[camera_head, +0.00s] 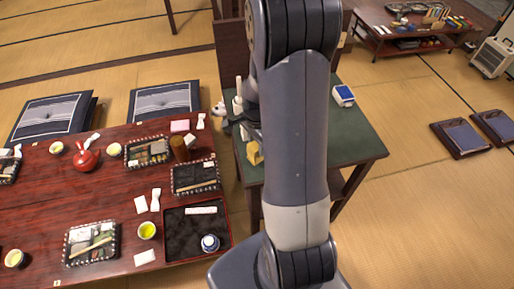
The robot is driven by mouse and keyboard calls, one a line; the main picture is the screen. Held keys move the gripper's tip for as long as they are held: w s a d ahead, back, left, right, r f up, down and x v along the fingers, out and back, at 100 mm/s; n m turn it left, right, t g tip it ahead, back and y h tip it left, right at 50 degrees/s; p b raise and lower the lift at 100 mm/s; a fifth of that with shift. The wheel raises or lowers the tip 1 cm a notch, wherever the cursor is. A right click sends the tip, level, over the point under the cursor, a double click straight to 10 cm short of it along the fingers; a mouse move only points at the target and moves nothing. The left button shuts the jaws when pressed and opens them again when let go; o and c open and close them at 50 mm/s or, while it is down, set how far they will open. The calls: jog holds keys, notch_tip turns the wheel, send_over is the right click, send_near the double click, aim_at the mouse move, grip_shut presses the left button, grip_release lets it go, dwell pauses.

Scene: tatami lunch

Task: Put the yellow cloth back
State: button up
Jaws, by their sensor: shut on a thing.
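The yellow cloth (254,153) is a small bunched patch just left of my upright arm link, over the left part of the green-topped table. My gripper (251,138) is partly hidden behind my arm; its dark parts show just above the cloth. It is shut on the yellow cloth. Whether the cloth's lower edge touches the tabletop I cannot tell. The green-topped table (352,140) stands behind my arm, and its middle is hidden.
A blue-and-white box (343,95) stands on the green top's back right. The red lacquer table (45,200) at left holds trays, cups and a red teapot (85,159). A black tray (180,240) lies at its near right corner.

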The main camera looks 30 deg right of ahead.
aim_at(257, 145)
jog(key=shift+f, duration=1.35)
jog(key=shift+f, duration=0.15)
jog(key=o, duration=0.9)
notch_tip(257, 145, up, 12)
jog(key=shift+r, duration=0.2)
jog(key=shift+f, duration=0.1)
